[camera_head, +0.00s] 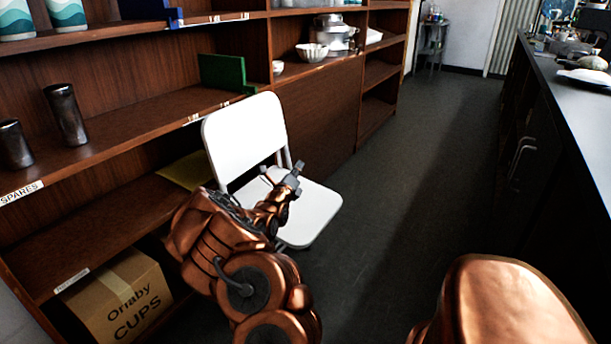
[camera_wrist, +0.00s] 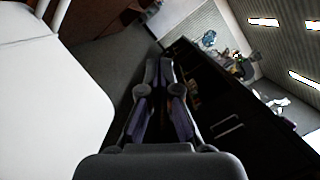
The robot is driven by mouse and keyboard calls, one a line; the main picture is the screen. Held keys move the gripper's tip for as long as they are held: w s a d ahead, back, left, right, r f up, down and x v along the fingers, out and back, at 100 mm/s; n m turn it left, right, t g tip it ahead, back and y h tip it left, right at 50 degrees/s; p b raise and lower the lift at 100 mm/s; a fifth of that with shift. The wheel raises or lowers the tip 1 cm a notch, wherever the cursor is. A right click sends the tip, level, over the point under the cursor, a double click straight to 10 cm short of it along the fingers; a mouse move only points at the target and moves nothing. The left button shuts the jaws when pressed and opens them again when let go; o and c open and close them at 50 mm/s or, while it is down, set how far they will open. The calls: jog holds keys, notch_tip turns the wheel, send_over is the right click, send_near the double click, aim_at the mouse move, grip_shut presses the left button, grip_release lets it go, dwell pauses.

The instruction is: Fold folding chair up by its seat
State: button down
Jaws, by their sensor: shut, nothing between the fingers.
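The white folding chair (camera_head: 243,130) stands unfolded on the floor against the wooden shelves, its backrest upright and its seat (camera_head: 315,212) level. My gripper (camera_head: 297,168) is in front of the chair, over the seat in the head view; its height above the seat is hard to tell. In the wrist view my gripper (camera_wrist: 166,62) has its fingers close together with nothing between them, and the white seat (camera_wrist: 50,110) fills the left side, beside the fingers. My arm hides part of the seat and the chair's legs.
Wooden shelves (camera_head: 120,120) run along the left, with dark cups (camera_head: 65,115), a green block (camera_head: 222,72) and a white bowl (camera_head: 312,52). A cardboard box (camera_head: 118,300) sits at the bottom left. A dark counter (camera_head: 575,110) lines the right. The aisle floor (camera_head: 420,180) is clear.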

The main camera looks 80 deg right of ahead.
jog(key=w+a+f+p, duration=0.2)
jog(key=w+a+f, duration=0.1)
jog(key=a, duration=0.6)
jog(key=shift+w+f, duration=0.15)
jog(key=shift+w, duration=0.2)
